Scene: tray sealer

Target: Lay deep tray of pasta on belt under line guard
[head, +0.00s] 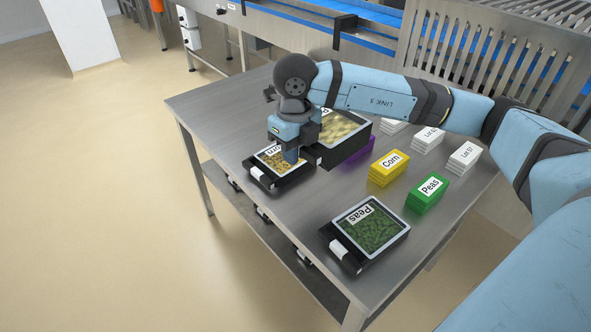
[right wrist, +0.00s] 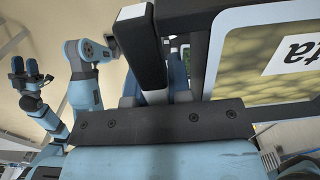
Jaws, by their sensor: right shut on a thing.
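The deep tray of pasta (head: 348,150), black with a clear-topped pale filling and a white label, sits at the table's far side, partly hidden by my right arm. It fills the right of the right wrist view (right wrist: 215,50). My right gripper (head: 303,152) points down at the tray's near-left end, shut on its handle. My left gripper (right wrist: 25,72) is at the left of the right wrist view, away from the tray, its fingers apart and empty. The blue belt (head: 375,48) runs behind the table. A slatted metal guard (head: 490,60) stands at the back right.
A corn tray (head: 262,178) lies close beside my right gripper. A peas tray (head: 372,228) is at the near edge. Yellow corn (head: 386,172), green peas (head: 428,194) and white lot stacks (head: 463,160) stand at right. The table's middle front is clear.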

